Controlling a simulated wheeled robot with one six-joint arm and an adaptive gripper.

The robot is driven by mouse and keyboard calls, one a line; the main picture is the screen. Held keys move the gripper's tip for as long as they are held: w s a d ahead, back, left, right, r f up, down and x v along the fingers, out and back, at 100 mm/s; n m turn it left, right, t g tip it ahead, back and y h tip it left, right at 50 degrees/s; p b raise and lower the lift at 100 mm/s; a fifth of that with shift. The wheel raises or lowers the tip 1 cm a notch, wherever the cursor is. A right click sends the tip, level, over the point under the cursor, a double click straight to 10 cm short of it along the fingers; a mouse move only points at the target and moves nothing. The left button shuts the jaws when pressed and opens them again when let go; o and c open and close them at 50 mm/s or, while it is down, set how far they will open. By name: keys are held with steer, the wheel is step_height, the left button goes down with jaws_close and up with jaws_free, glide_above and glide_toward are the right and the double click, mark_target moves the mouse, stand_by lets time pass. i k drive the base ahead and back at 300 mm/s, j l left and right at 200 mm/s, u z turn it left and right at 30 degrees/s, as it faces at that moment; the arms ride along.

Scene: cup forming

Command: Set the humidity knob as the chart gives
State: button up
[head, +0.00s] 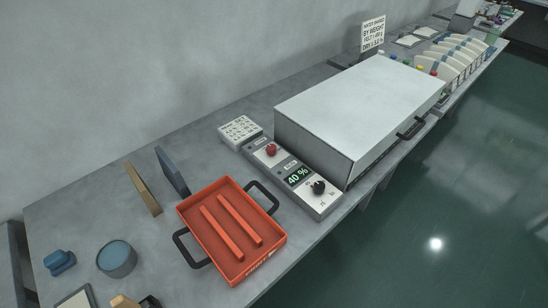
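A grey control panel (283,170) lies in front of a large white box-shaped machine on the bench. On its near end is a black knob (318,187), beside a dark display (298,175) reading 40 % in green. Small marks stand around the black knob, too small to read. A red knob (271,149) sits at the panel's far end. A small white chart (240,130) headed SET, with a grid of entries, stands at the panel's left end; its entries are not legible. My gripper is not in view.
An orange tray (188,212) with two bars inside and black handles stands just left of the panel. The white machine (355,100) rises behind the panel. A sign (373,33) stands at the back. A blue round container (117,258) is at lower left. Floor lies open at right.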

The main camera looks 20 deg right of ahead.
mark_target(320, 187)
steer(key=k+j+z, duration=0.15)
steer(key=k+z, duration=0.3)
steer(key=k, duration=0.25)
steer(key=z, duration=1.1)
